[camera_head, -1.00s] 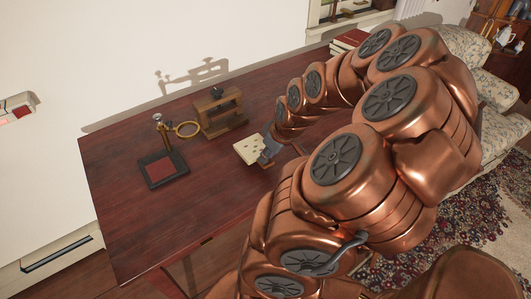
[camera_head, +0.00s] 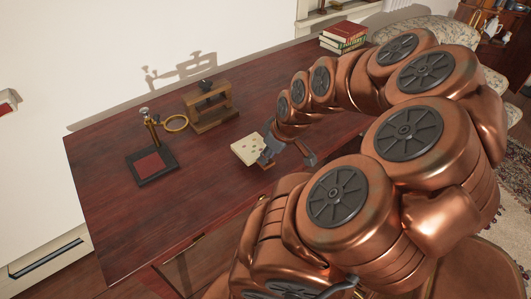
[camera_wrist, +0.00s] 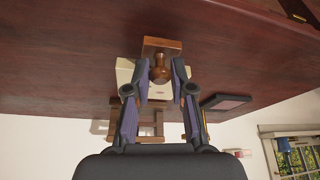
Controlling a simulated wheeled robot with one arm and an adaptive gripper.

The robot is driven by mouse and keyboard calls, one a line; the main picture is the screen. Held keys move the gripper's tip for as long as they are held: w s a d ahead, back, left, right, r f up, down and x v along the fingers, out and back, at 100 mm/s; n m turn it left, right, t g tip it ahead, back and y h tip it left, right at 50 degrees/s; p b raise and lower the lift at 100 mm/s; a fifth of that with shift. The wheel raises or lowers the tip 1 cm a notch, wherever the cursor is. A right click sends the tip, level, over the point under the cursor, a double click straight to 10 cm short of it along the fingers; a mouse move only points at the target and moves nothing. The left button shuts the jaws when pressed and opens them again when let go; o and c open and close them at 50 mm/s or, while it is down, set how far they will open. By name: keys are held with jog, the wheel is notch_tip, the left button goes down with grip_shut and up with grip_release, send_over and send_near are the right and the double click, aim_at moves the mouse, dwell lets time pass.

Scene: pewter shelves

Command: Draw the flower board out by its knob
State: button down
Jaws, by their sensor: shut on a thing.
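The flower board is a pale cream slab (camera_head: 247,150) with small dark spots, in front of the wooden press (camera_head: 224,121). A gap of bare table shows between board and press. My gripper (camera_head: 268,148) is at the board's near right side. In the wrist view my gripper (camera_wrist: 160,76) is shut on a brown turned knob (camera_wrist: 161,64), a finger on each side. The knob stands before a brown wooden end piece (camera_wrist: 160,43), with the cream board (camera_wrist: 124,72) behind it. The press frame (camera_wrist: 148,130) shows beyond, partly hidden. Whether the board touches the table is unclear.
A brass magnifier stand (camera_head: 152,167) with a ring lens stands on the table left of the board. Books (camera_head: 343,38) lie at the table's far right. The dark red table (camera_head: 205,205) is clear in front of the board. My arm hides its right part.

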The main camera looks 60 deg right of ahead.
jog(key=shift+s+a+b, duration=0.2)
jog(key=shift+s+b, duration=0.45)
jog(key=shift+s+a+b, duration=0.25)
jog(key=shift+s+b, duration=0.35)
jog(key=shift+s, duration=0.1)
jog(key=shift+s+a+b, duration=0.2)
jog(key=shift+s+b, duration=0.45)
jog(key=shift+r, duration=0.15)
jog(key=shift+r+p, duration=0.95)
jog(key=shift+r, duration=1.95)
